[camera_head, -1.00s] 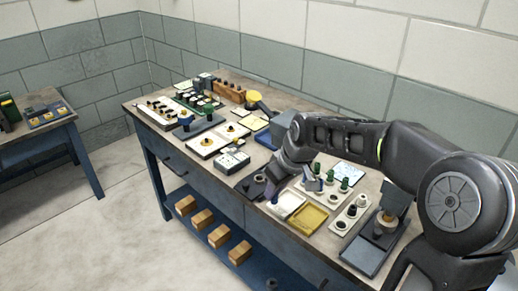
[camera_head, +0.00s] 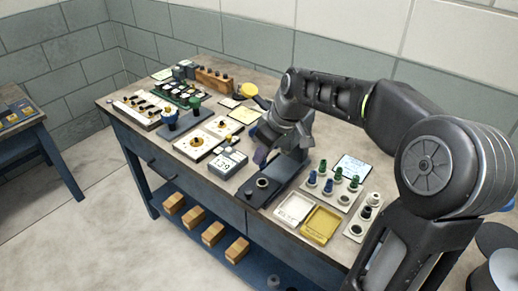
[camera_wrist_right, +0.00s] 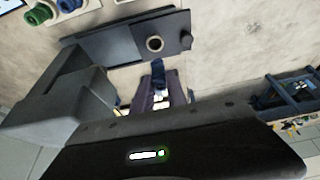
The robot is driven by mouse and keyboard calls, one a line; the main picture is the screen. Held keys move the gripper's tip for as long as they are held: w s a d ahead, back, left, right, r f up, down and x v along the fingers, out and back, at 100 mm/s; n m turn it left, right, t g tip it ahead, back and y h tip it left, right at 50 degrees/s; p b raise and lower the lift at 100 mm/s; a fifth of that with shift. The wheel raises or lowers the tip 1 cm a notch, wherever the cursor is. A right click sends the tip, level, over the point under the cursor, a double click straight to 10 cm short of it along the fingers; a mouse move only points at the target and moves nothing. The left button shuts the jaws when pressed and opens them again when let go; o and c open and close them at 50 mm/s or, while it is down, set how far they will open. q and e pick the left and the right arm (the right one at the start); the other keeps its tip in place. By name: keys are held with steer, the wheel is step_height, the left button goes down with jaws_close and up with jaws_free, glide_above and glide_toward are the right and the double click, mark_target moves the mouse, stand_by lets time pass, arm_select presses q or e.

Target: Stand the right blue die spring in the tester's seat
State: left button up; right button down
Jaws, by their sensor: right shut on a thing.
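The dark tester (camera_head: 256,196) stands near the table's front edge, with its ring-shaped seat (camera_head: 262,183) uncovered. The seat also shows in the right wrist view (camera_wrist_right: 155,43). My right gripper (camera_head: 262,154) is above and behind the seat in the head view. It is shut on a dark blue die spring (camera_wrist_right: 158,74), which projects from the fingers and appears just below the seat in the wrist view, apart from it. The gripper mostly hides this spring in the head view. Other blue springs (camera_head: 311,179) stand in a pale rack with green ones. My left gripper is not in view.
A white tray (camera_head: 293,208) and a yellow tray (camera_head: 321,224) lie right of the tester. A grey box-shaped device (camera_head: 227,163) sits close on its left. My right arm hides part of the table's right end.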

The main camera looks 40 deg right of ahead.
mark_target(265, 168)
steer(key=shift+w+f, duration=0.1)
steer(key=shift+f, duration=0.1)
steer(key=shift+f+b, duration=1.25)
steer(key=shift+f, duration=0.35)
steer(key=shift+f+b, duration=0.7)
steer(key=shift+f, duration=0.15)
steer(key=shift+f+b, duration=0.95)
steer(key=shift+f, duration=0.05)
stand_by(0.8)
steer(key=c, duration=1.3)
jaws_free()
steer(key=shift+o, duration=0.5)
steer(key=o, duration=0.3)
steer(key=shift+o, duration=0.2)
